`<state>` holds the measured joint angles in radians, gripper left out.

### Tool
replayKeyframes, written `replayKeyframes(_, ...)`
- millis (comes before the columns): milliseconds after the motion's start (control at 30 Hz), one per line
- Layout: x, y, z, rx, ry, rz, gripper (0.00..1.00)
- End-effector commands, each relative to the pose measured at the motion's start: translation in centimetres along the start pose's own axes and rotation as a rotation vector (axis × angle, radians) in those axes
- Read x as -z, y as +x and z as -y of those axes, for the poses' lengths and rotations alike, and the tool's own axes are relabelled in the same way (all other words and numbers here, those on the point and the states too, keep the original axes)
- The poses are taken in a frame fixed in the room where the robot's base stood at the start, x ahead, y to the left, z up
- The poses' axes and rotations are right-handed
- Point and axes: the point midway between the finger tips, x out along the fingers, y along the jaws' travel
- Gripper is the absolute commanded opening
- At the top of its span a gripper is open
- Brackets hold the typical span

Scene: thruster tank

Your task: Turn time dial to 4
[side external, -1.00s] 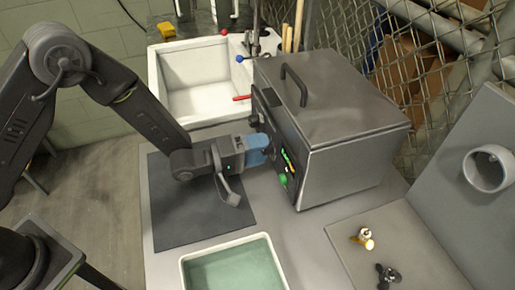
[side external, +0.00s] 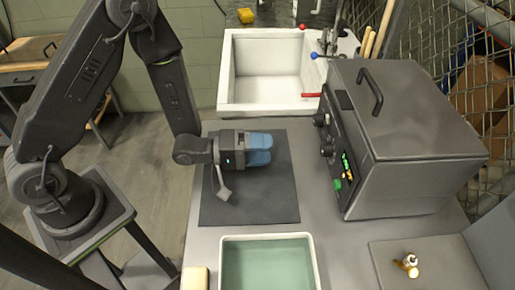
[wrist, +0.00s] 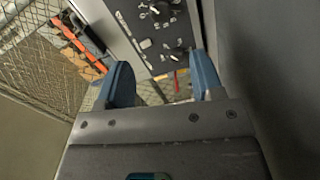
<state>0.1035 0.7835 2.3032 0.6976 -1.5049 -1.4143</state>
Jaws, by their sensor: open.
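The grey machine (side external: 420,115) stands on the bench to the right, with its control panel facing my gripper. The panel has an upper dark dial (side external: 320,118) and a lower dark dial (side external: 328,150), and a lit green display beside them. In the wrist view the upper dial (wrist: 160,10) and lower dial (wrist: 178,53) show beyond the fingertips. Which one is the time dial, and their settings, are too small to read. My gripper (side external: 271,149) is open and empty, over the dark mat, apart from the panel. Its blue fingers also show in the wrist view (wrist: 163,75).
A white sink (side external: 225,75) with a red-handled lever is behind. A tank of greenish liquid (side external: 308,265) is at the front. A small brass fitting (side external: 407,264) lies at right front. A chain-link fence stands behind the machine. The dark mat (side external: 285,205) is clear.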

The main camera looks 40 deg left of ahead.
Motion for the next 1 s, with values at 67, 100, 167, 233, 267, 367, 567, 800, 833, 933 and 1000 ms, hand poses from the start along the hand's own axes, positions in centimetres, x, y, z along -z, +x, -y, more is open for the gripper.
replayKeyframes(67,0.0,-0.71,-0.03,0.0,0.0,0.0,0.61)
replayKeyframes(100,0.01,-0.9,-0.04,-0.001,0.0,-0.001,0.61)
replayKeyframes(167,0.01,-1.08,-0.05,-0.001,0.0,-0.001,0.61)
replayKeyframes(233,-0.02,-1.16,-0.05,-0.001,0.0,0.0,0.61)
replayKeyframes(267,-0.02,-1.16,-0.06,-0.001,0.0,0.0,0.61)
replayKeyframes(367,-0.03,-1.15,-0.06,-0.001,0.0,0.0,0.61)
replayKeyframes(567,-0.11,-1.12,-0.03,-0.002,-0.057,-0.002,0.61)
replayKeyframes(800,-0.59,-1.11,0.06,-0.014,-0.514,-0.02,0.61)
replayKeyframes(833,-0.64,-1.11,0.06,-0.017,-0.576,-0.023,0.61)
replayKeyframes(933,-0.74,-1.11,0.09,-0.026,-0.756,-0.031,0.61)
replayKeyframes(1000,-0.81,-1.12,0.11,-0.031,-0.848,-0.033,0.61)
